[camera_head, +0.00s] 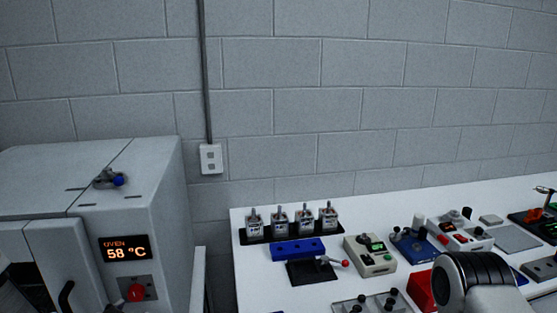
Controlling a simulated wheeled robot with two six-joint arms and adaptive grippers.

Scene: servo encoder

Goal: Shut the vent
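A grey oven (155,185) stands at the left. Its display (125,249) reads "OVEN 58 °C". On its top sits a small metal fitting (103,178) with a blue knob (118,181) at its right end; this looks like the vent control. I cannot tell from this view whether the vent is open or shut. A red knob (137,292) is on the oven front, below the display. A dark handle (67,297) shows on the front at the lower left.
A white table (250,290) at the right holds a black rack (256,237) of several metal-topped parts, a blue block (297,249), a red-tipped lever device (318,268) and several instruments. A grey wall outlet (210,158) is behind. A gap separates oven and table.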

